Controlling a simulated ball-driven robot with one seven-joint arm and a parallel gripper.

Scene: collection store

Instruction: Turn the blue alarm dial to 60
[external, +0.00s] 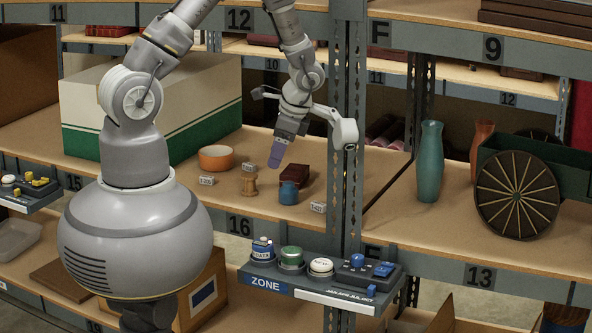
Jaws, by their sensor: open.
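A control panel (340,284) with a "ZONE" label sticks out from the shelf front at the lower middle. Its left end bears a round blue dial (263,252) with small lettering that I cannot read surely. A blue knob (357,260) stands on a dark box at the panel's right part. I cannot tell which is the alarm dial, nor read a setting. My gripper (276,158) is open and points down above the shelf, over the small objects and well above and behind the panel. It touches neither blue control.
A green knob (291,257) and a white knob (321,266) sit between the blue ones. Below my gripper are an orange bowl (216,158), a wooden spool (249,184), a blue jar (289,193) and a dark red box (296,174). A metal post (344,190) rises beside them.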

